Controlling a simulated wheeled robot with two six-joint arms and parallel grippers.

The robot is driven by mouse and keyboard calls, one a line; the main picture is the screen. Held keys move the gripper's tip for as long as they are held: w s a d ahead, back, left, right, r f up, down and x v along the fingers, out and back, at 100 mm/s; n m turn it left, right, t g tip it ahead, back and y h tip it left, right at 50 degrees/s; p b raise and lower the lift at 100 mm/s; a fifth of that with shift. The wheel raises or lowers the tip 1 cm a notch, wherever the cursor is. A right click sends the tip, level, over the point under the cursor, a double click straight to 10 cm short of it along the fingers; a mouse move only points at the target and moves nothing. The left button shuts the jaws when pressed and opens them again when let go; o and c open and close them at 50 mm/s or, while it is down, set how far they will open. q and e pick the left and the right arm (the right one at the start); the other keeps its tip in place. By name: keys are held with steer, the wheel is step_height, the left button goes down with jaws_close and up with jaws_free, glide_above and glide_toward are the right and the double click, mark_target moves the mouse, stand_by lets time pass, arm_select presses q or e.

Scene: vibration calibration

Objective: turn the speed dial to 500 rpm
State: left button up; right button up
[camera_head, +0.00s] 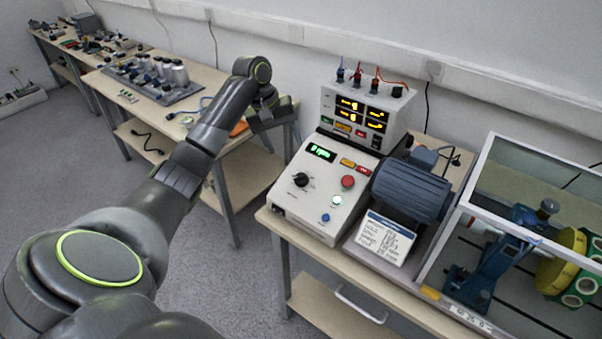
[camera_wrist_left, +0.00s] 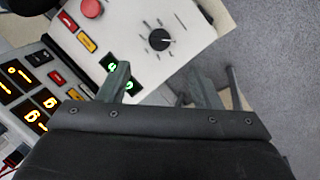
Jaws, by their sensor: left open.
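The speed dial (camera_head: 301,179) is a black knob with a white pointer line on the sloped cream control panel (camera_head: 322,222). It also shows in the left wrist view (camera_wrist_left: 159,39), apart from the fingers. The green display (camera_head: 321,152) above it appears to read 0 rpm; one finger partly covers it in the wrist view. My left gripper (camera_head: 272,112) is beyond and left of the panel in the head view. In the wrist view its two fingers (camera_wrist_left: 175,85) are apart with nothing held between them. My right gripper is not in view.
A meter box (camera_head: 364,117) stands behind, a blue motor (camera_head: 412,190) and a clear-sided enclosure (camera_head: 455,235) to the right. Floor is free left.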

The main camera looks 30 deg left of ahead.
mark_target(299, 176)
arm_select(q)
steer(key=p+x, duration=0.1)
steer(key=x, duration=1.1)
steer(key=shift+d+f, duration=0.1)
steer(key=shift+f, duration=0.25)
steer(key=c, duration=1)
steer(key=shift+r, duration=0.1)
